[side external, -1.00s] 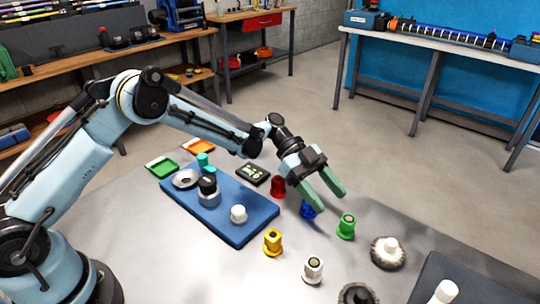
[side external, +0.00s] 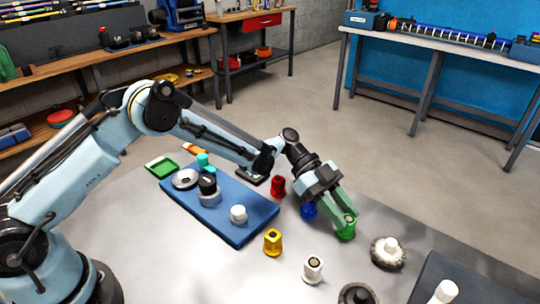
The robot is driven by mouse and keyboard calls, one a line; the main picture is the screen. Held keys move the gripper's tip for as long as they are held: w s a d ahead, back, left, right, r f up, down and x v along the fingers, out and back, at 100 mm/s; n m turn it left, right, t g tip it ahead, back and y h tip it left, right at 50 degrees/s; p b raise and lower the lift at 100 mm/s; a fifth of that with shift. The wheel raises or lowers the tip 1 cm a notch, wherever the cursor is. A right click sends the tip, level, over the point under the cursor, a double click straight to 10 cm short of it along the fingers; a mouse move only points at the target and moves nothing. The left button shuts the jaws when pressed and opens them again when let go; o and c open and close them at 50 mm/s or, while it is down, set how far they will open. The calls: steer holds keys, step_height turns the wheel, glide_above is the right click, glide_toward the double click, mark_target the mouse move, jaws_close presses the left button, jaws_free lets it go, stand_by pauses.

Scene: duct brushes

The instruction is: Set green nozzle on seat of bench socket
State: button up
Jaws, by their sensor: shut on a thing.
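The green nozzle (side external: 347,234) stands upright on the grey table at the right. My gripper (side external: 346,218) has its two green fingers closed around the upper part of this nozzle, which partly hides it. The nozzle's base appears to be on or very near the table. A blue board (side external: 220,222) lies to the left and bears several fittings: a silver ring-like disc (side external: 185,179), a grey socket with a black top (side external: 209,190), and a white peg (side external: 238,214). I cannot tell for certain which of these is the bench socket.
Red (side external: 278,186), blue (side external: 309,210), yellow (side external: 272,242) and white (side external: 312,270) nozzles stand near my gripper. Round brushes (side external: 388,253) stand to the right. A dark tray (side external: 425,285) is at the lower right.

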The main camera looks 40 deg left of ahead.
jaws_close()
